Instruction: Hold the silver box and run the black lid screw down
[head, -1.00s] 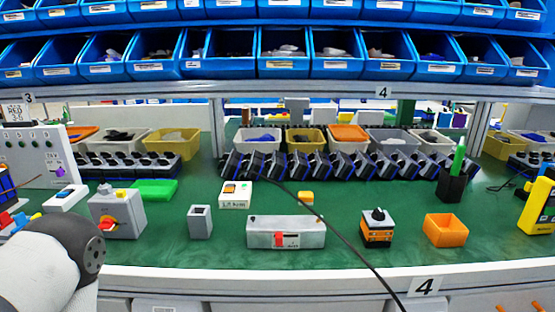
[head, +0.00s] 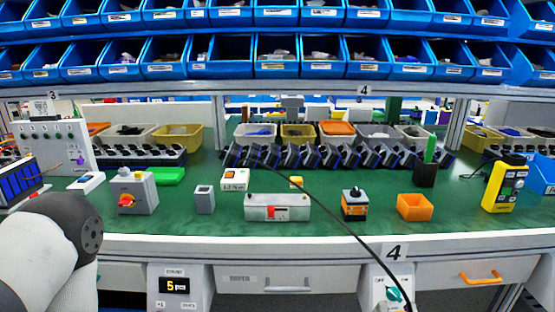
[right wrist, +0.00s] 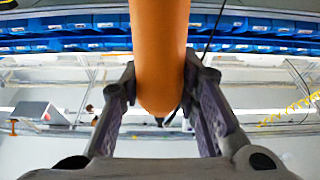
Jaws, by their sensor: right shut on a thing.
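A long silver-grey box (head: 262,208) with a red part on its front lies near the front of the green bench. In the right wrist view my right gripper (right wrist: 160,112) is shut on an orange, round-ended cylindrical thing (right wrist: 158,60). The fingers press its two sides, and its far end runs out of the top of the picture. The right gripper does not show in the head view. My left gripper is out of view; only a white and dark arm link shows at lower left.
A grey switch box with a red knob (head: 138,192) and a small grey block (head: 204,200) stand left of the silver box. A black cable (head: 327,215) crosses the bench front.

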